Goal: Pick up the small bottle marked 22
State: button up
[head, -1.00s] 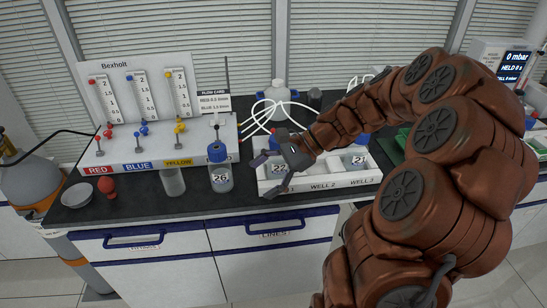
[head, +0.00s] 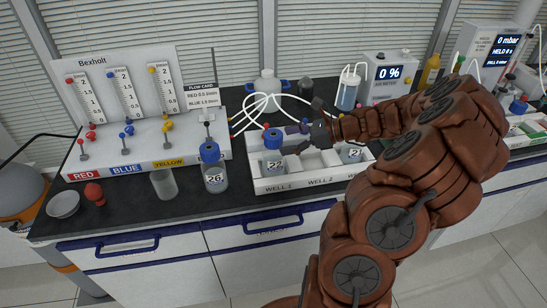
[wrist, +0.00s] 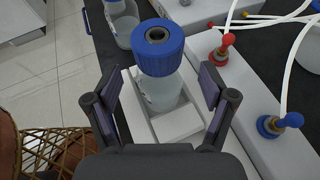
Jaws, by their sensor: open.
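The small bottle marked 22 (head: 274,164) has a blue cap and stands upright in the WELL 1 compartment of a white tray (head: 290,183). My gripper (head: 298,138) is just right of its cap in the head view, with fingers pointing left towards it. In the wrist view the blue-capped bottle (wrist: 160,92) stands ahead, between the two spread fingers of my gripper (wrist: 160,82), with gaps on both sides. The fingers are open and hold nothing. The label does not show in the wrist view.
Bottle 21 (head: 352,153) stands in the tray's right well; the middle well looks empty. Bottle 26 (head: 214,176) and a clear beaker (head: 164,184) stand left of the tray. White tubes (head: 262,104) loop behind it. A flow panel (head: 120,90) stands at the left.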

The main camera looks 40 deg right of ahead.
aim_at(276, 141)
jog(key=x, duration=0.1)
jog(key=p+x, duration=0.1)
jog(key=x, duration=0.1)
jog(key=shift+w+a+r, duration=0.2)
jog(key=shift+a, duration=0.15)
jog(key=shift+w+a+f, duration=0.3)
jog(key=shift+w, duration=0.05)
grip_shut()
